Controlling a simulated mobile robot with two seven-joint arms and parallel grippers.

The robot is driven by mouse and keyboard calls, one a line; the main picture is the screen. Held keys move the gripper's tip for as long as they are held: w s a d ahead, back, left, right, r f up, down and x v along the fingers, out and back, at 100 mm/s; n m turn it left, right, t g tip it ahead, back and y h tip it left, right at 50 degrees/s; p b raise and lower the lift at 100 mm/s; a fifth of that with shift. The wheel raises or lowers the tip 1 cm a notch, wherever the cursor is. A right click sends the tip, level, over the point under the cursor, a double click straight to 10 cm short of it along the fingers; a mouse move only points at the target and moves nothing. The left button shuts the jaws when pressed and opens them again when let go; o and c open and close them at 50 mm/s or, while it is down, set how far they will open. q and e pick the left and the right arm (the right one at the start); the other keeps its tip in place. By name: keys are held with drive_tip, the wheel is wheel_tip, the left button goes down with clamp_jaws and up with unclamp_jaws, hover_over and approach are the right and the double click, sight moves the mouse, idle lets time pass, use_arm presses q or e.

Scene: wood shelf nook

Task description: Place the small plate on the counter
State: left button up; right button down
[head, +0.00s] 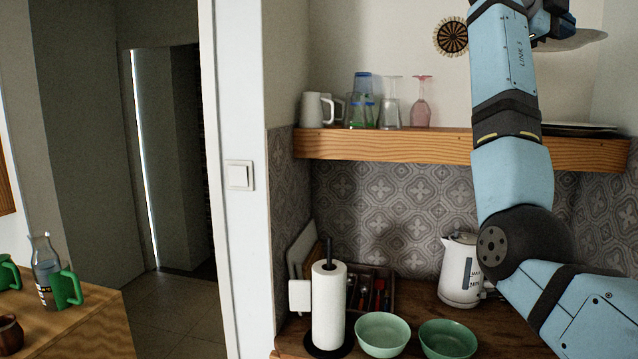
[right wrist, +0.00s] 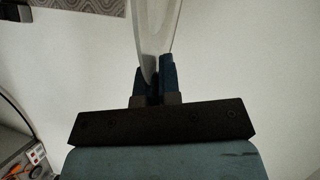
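My right gripper (head: 553,22) is raised above the wooden shelf at the upper right of the head view, partly behind my own arm. In the right wrist view its fingers (right wrist: 155,85) are closed on the rim of a pale plate (right wrist: 153,30), seen nearly edge-on. The held plate also shows in the head view (head: 580,41), tilted slightly and clear of the shelf. The brown wooden counter (head: 415,297) lies below the shelf. My left gripper is in neither view.
The shelf (head: 400,147) holds mugs, glasses and a flat stack of plates (head: 580,127) at right. On the counter stand a paper towel roll (head: 328,305), two green bowls (head: 382,334), a cutlery tray (head: 375,290) and a white kettle (head: 459,272). My arm hides the counter's right part.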

drive_tip(key=w+f+n+t+y+p, duration=0.1)
drive_tip(key=w+f+n+t, duration=0.2)
drive_tip(key=f, duration=1.1)
drive_tip(key=w+f+n+t+y+p, duration=0.15)
drive_tip(key=w+f, duration=0.25)
drive_tip(key=f, duration=1)
drive_tip(key=s+a+f+n+t+y+p, duration=0.1)
drive_tip(key=s+a+f+n+t+y, duration=0.15)
drive_tip(key=f, duration=0.65)
drive_tip(key=s+a+f+n+t+y+p, duration=0.1)
drive_tip(key=s+a+f+n+t, duration=0.15)
drive_tip(key=f, duration=0.65)
drive_tip(key=s+a+f+n+y, duration=0.2)
drive_tip(key=s+a+f+y, duration=0.1)
drive_tip(key=s, duration=0.5)
drive_tip(key=s+a+f+n+t+y+p, duration=0.1)
drive_tip(key=s+a+f+n+y, duration=0.1)
drive_tip(key=s+a+f, duration=0.4)
drive_tip(key=s+a+f+n+t+y+p, duration=0.1)
drive_tip(key=s+a+f+n+y, duration=0.1)
drive_tip(key=s, duration=0.8)
wheel_tip(320, 180, down, 3)
drive_tip(key=shift+a+f+y, duration=0.1)
drive_tip(key=shift+a+y, duration=0.8)
drive_tip(key=shift+a, duration=0.35)
drive_tip(key=shift+d, duration=0.1)
